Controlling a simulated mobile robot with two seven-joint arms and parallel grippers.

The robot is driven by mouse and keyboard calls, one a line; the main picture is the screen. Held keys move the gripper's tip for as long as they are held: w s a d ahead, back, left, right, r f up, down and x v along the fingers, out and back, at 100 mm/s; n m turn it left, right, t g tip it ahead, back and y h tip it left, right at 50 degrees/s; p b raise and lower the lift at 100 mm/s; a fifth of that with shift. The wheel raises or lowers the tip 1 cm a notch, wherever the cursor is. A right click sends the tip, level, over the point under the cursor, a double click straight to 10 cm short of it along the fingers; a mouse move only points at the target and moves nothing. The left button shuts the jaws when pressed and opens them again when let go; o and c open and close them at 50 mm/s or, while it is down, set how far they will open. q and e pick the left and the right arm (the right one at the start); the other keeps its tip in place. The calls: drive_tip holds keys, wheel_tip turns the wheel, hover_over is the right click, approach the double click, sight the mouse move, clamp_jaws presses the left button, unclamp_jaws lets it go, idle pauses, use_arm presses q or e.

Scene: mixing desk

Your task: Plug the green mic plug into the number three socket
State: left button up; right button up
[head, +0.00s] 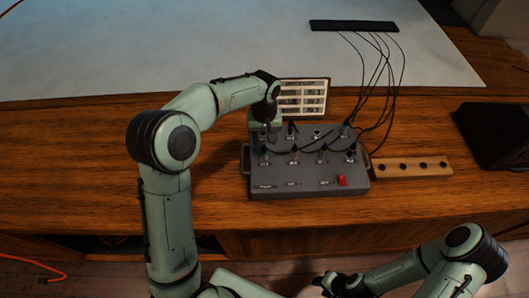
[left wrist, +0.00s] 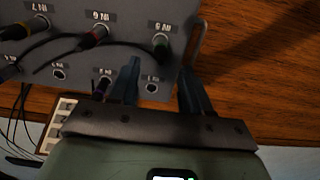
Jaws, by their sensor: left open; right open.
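The grey mixing desk (head: 328,183) stands on the wooden table. In the left wrist view its labels appear upside down. The green mic plug (left wrist: 160,46) stands in the IN 5 socket, just beyond my left fingertips. My left gripper (left wrist: 159,66) is open and empty above the desk's left end, also in the head view (head: 265,134). Between its fingers the empty number one socket (left wrist: 152,88) shows. The number three socket (left wrist: 58,73) is empty, beyond the purple plug (left wrist: 103,86) in the second socket. My right gripper (head: 335,283) is open, low in front of the table.
A red plug (left wrist: 94,36) stands in IN 6. Black cables (head: 385,75) run to a dark bar (head: 352,26) at the back. A label card (head: 303,97) stands behind the desk. A wooden strip with several holes (head: 410,167) lies to its right. The table's left is clear.

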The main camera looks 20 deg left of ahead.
sight(264, 148)
use_arm(q)
wheel_tip(264, 148, down, 8)
drive_tip(key=b, duration=0.3)
drive_tip(key=shift+s+r, duration=0.1)
drive_tip(key=shift+s, duration=0.05)
drive_tip(key=shift+f, duration=0.35)
use_arm(e)
drive_tip(key=s+f, duration=0.3)
drive_tip(key=f, duration=0.1)
drive_tip(key=shift+s+f, duration=0.3)
drive_tip(key=shift+s, duration=0.1)
drive_tip(key=shift+w+r, duration=0.1)
drive_tip(key=shift+r, duration=0.05)
use_arm(q)
clamp_jaws()
drive_tip(key=shift+r, duration=0.1)
drive_tip(key=shift+r+p, duration=1.3)
drive_tip(key=shift+r, duration=1.65)
use_arm(e)
drive_tip(key=shift+w+r, duration=1.4)
drive_tip(key=shift+r, duration=0.3)
